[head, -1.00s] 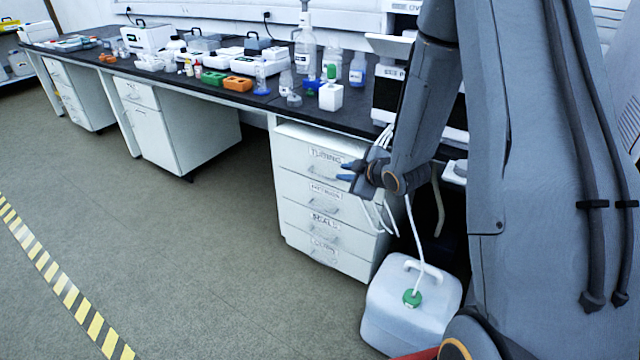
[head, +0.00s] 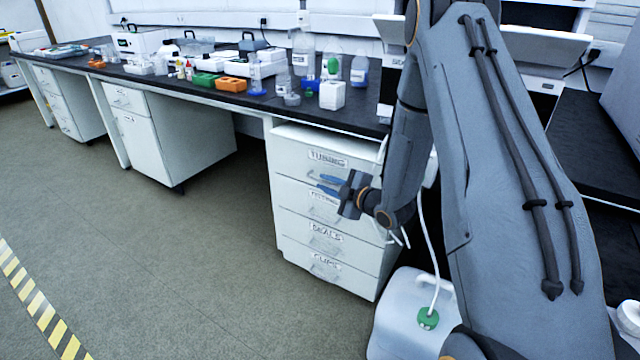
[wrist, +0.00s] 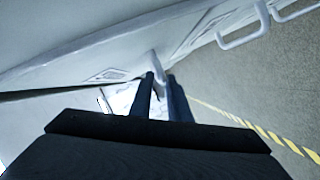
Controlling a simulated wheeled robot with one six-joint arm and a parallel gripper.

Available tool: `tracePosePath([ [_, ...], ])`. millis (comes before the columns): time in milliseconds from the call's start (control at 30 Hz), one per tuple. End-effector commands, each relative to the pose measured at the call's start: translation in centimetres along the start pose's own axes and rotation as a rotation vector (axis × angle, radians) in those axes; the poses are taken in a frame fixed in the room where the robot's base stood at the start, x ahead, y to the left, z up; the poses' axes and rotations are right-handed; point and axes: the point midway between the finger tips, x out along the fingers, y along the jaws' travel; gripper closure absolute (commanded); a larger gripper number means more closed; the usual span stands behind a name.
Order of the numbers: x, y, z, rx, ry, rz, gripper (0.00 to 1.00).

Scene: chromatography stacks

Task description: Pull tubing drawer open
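The tubing drawer (head: 298,152) is the top drawer of the white cabinet under the bench, with the label "TUBING" on its front. It looks shut or nearly so. Its pale handle (head: 318,176) sits low on the front, partly behind the fingers. My gripper (head: 322,184) is at this handle, its blue fingers pointing left in the head view. In the wrist view the two fingers (wrist: 162,78) are apart, with the handle (wrist: 156,62) showing between their tips. I cannot tell whether either finger touches it.
Several labelled drawers (head: 308,238) with similar handles lie below. A white jug (head: 397,315) with a green cap and tube stands right of the cabinet. The bench top (head: 350,117) carries bottles, racks and a white box (head: 332,95). The floor (head: 200,270) left of the cabinet is clear.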

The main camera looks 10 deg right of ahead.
Motion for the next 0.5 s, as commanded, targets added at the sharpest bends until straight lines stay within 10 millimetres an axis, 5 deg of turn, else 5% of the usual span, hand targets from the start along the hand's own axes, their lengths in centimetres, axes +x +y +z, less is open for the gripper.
tracePosePath([
  [200, 2.4, -0.2, -0.1, 0.000, 0.002, -0.002, 0.84],
  [500, 2.9, -0.1, -0.2, 0.001, 0.002, -0.002, 0.84],
])
